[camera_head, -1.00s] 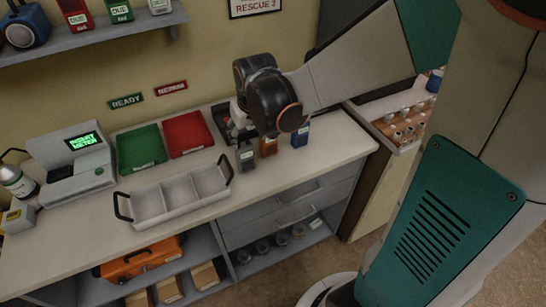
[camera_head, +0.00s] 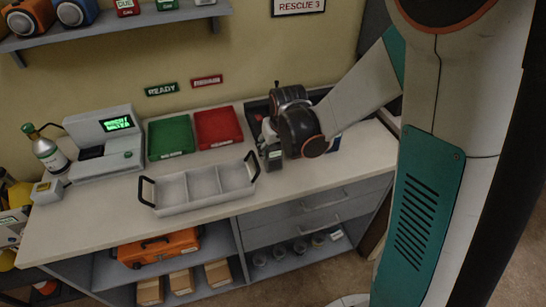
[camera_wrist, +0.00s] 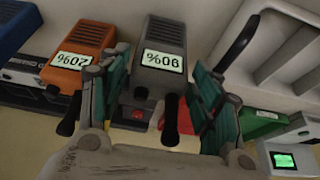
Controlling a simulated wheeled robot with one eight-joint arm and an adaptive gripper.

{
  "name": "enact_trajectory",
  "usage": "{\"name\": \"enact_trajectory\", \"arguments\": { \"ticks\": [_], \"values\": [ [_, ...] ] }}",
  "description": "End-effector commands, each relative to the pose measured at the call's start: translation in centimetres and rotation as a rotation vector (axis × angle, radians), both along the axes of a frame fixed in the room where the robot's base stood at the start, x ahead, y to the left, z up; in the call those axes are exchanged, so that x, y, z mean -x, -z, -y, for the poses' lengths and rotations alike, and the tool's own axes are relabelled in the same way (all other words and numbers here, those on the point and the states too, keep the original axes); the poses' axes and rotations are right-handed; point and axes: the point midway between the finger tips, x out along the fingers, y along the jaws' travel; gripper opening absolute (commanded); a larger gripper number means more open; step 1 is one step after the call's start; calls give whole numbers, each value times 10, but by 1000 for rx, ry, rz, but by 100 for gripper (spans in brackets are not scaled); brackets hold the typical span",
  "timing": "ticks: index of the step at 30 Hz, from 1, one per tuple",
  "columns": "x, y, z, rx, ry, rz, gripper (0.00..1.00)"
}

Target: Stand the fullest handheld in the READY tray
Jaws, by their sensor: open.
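In the wrist view, upside down, a grey handheld (camera_wrist: 164,62) shows what reads as 90%. My gripper (camera_wrist: 162,100) is open, with one green-padded finger on each side of it; I cannot tell whether they touch it. An orange handheld (camera_wrist: 77,62), seemingly 20%, stands beside it, and a blue handheld (camera_wrist: 14,28) is at the left edge, its reading out of view. In the head view the grey handheld (camera_head: 273,159) stands under my wrist, part of the blue one (camera_head: 335,143) shows, and the orange one is hidden. The green READY tray (camera_head: 171,136) looks empty.
A red tray (camera_head: 218,128) adjoins the green one. A white three-compartment carrier (camera_head: 205,201) with black handles stands in front of both trays. A meter with a green screen (camera_head: 117,125) and a bottle (camera_head: 48,152) are at left. The counter's front strip is clear.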

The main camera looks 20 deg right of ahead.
Motion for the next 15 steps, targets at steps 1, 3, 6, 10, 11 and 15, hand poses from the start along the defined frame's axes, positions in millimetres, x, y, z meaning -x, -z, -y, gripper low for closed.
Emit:
{"name": "enact_trajectory", "arguments": {
  "ticks": [1, 3, 6, 10, 11, 15],
  "values": [
    [-4, 11, 1, 0, 0, 0, 58],
    [-7, 18, 1, 0, 0, 0, 58],
    [-11, 25, 1, 0, 0, 0, 58],
    [-11, 28, 1, 0, 0, 0, 58],
    [-11, 27, 1, 0, 0, 0, 58],
    [-11, 27, 1, 0, 0, 0, 56]
  ]
}}
